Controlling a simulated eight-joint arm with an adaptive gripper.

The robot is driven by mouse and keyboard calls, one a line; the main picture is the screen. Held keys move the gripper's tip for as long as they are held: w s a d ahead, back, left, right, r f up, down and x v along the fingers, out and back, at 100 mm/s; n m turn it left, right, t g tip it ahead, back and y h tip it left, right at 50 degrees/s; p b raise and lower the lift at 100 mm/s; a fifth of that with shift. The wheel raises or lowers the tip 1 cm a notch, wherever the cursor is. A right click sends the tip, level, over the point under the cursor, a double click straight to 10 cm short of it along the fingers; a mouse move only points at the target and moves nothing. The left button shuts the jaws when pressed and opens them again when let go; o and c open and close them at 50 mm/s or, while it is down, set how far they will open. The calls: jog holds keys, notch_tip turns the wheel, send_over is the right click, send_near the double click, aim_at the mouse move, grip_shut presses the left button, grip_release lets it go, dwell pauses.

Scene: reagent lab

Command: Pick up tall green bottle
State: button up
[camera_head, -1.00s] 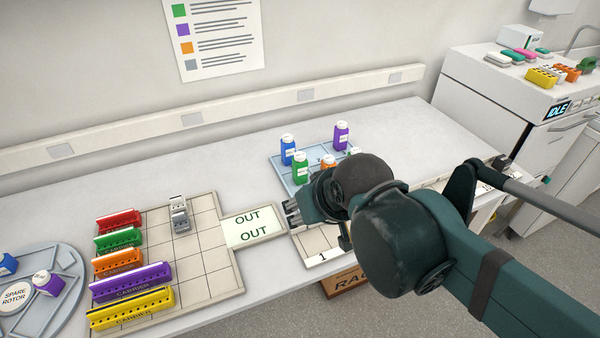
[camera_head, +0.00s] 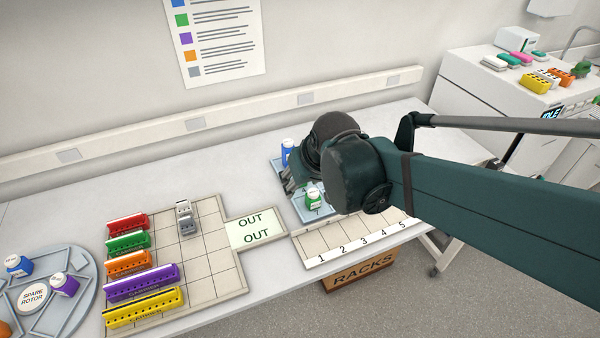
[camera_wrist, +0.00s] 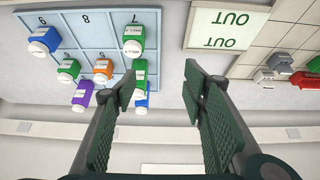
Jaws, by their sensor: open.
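The larger-looking one (camera_wrist: 133,36) is near the tray's OUT side in the wrist view; a green bottle (camera_head: 313,198) also shows near the tray's front in the head view. The smaller-looking green bottle (camera_wrist: 67,71) is farther left in the wrist view. I cannot surely tell their true heights. In the head view my gripper (camera_head: 289,186) is left of the green bottle, partly hidden by the wrist.
A blue bottle (camera_wrist: 141,98) is close beside the left finger. An orange bottle (camera_wrist: 103,68), a purple bottle (camera_wrist: 82,96) and another blue bottle (camera_wrist: 44,40) share the tray (camera_wrist: 105,22). The OUT plate (camera_head: 252,233) and carrier grid (camera_head: 215,262) lie left; numbered rack slots (camera_head: 352,240) lie in front.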

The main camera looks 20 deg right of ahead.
jog(key=w+d+f+p, duration=0.2)
jog(key=w+d+p, duration=0.1)
jog(key=w+p, duration=0.1)
jog(key=w+d+f+g+p, duration=0.1)
jog(key=w+d+f+p, duration=0.1)
jog(key=w, duration=0.5)
jog(key=shift+w+d+f+g+p, duration=0.3)
jog(key=shift+d+f+p, duration=0.15)
jog(key=shift+p, duration=0.85)
jog(key=shift+f, duration=0.2)
jog(key=shift+x, duration=1.15)
jog(key=shift+w+f, duration=0.1)
jog(key=shift+f, duration=0.05)
jog(key=shift+b+x, duration=0.3)
jog(key=shift+x, duration=2.15)
jog(key=shift+a, duration=0.1)
jog(key=c, duration=1)
